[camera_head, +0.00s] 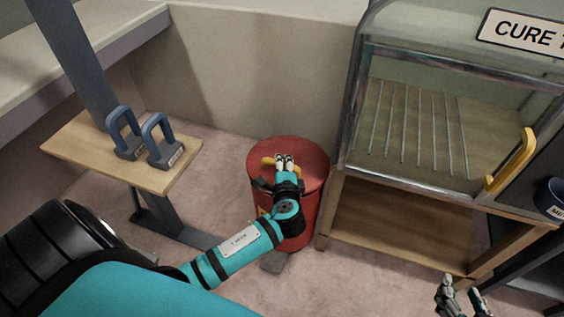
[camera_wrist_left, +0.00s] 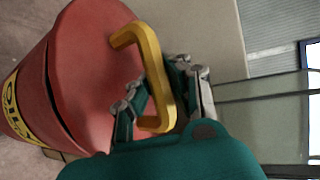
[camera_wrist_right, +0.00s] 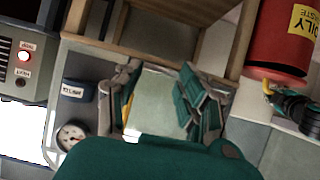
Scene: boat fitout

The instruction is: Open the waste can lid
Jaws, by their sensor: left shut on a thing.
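The red waste can (camera_head: 312,190) stands on the floor in the middle of the head view. Its round red lid (camera_wrist_left: 92,75) lies flat on top and looks closed. A yellow handle (camera_wrist_left: 152,62) rises from the lid. My left gripper (camera_head: 284,160) is at the lid, and its fingers are closed around the handle in the left wrist view (camera_wrist_left: 160,100). My right gripper (camera_head: 464,290) is at the lower right of the head view, away from the can. Its fingers are spread apart with nothing between them in the right wrist view (camera_wrist_right: 160,95).
A glass-fronted cure cabinet (camera_head: 350,140) with a yellow handle (camera_head: 512,160) stands on a wooden stand right of the can. A wooden shelf (camera_head: 75,145) at left holds two blue-handled blocks (camera_head: 163,140). A foot pedal (camera_head: 274,262) sits in front of the can.

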